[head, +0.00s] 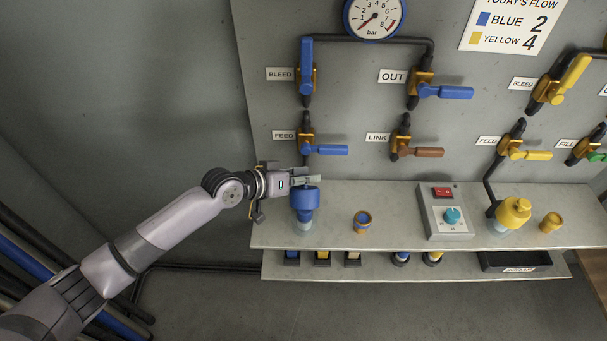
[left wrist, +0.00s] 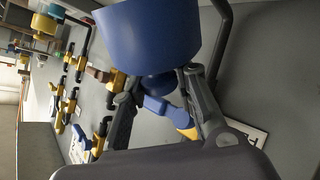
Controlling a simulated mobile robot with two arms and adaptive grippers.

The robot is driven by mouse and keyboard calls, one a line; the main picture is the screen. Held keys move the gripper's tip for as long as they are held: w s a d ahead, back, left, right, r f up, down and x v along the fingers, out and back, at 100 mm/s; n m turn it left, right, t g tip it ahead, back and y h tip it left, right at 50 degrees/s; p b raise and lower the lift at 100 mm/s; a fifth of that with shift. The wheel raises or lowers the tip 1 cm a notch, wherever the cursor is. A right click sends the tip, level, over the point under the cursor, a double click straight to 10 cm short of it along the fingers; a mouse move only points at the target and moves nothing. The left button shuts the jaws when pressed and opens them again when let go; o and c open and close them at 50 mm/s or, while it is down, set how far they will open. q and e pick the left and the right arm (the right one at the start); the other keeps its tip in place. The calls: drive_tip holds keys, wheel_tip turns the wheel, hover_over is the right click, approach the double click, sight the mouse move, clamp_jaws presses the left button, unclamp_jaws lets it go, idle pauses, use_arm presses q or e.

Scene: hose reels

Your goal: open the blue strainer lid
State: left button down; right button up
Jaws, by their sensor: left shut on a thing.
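The blue strainer lid (head: 305,197) is a wide blue cap at the left end of the shelf. It sits upright above a clear bowl (head: 303,222). My left gripper (head: 304,182) reaches in from the left at the top of the lid and is shut on it. In the left wrist view the lid (left wrist: 150,35) fills the upper middle, and its narrow knob (left wrist: 157,86) is between the two dark fingers. The fingers partly hide the knob. Whether the lid has turned on the bowl cannot be told. My right gripper is not in view.
The shelf (head: 390,236) holds a small blue-and-orange cup (head: 362,221), a grey control box (head: 445,212) and a yellow strainer (head: 513,212). The blue-handled feed valve (head: 307,147) is on the panel just above my gripper. The shelf between lid and cup is clear.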

use_arm(q)
drive_tip(key=shift+w+f+n+g+y+b, duration=0.15)
drive_tip(key=shift+w+f+n+g+b, duration=0.25)
drive_tip(key=shift+w+g, duration=0.5)
drive_tip(key=shift+w+f+n+g+y+b, duration=0.1)
drive_tip(key=shift+w+f+n+g+b, duration=0.25)
drive_tip(key=shift+w+n+g, duration=0.5)
drive_tip(key=shift+w+f+n+g+y+b, duration=0.2)
drive_tip(key=shift+w+f+n+g, duration=0.35)
drive_tip(key=shift+g, duration=0.5)
drive_tip(key=c, duration=1.3)
unclamp_jaws()
drive_tip(key=shift+w, duration=0.1)
drive_tip(key=v, duration=1.2)
